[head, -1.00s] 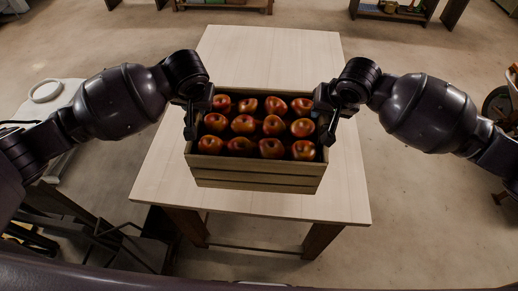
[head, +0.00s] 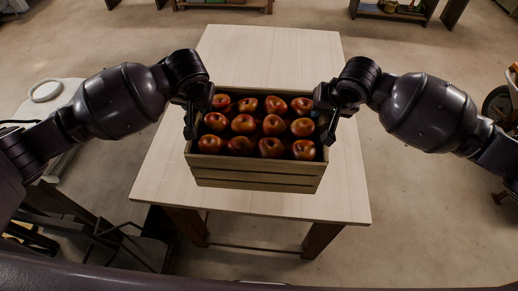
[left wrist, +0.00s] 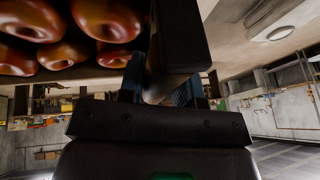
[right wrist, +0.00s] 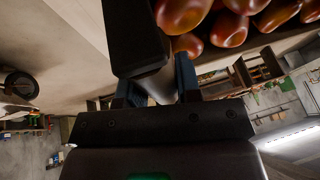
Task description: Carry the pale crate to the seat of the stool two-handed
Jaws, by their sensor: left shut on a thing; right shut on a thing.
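The pale wooden crate (head: 255,177), slatted and filled with several red apples (head: 270,125), is upright over the light wood table in the middle of the head view. I cannot tell whether its bottom touches the tabletop. My left gripper (head: 192,121) is shut on the crate's left wall and my right gripper (head: 329,124) on its right wall, both at the rim. The left wrist view shows apples (left wrist: 108,20) close beside the fingers, and so does the right wrist view (right wrist: 228,28). I cannot make out the stool for sure.
The light wood table (head: 270,55) has bare top behind the crate and strips at its sides. A white surface with a white ring (head: 46,91) stands at the left. Dark frames (head: 125,240) stand at lower left. A wheel (head: 497,105) is at the right edge. Shelves stand at the back.

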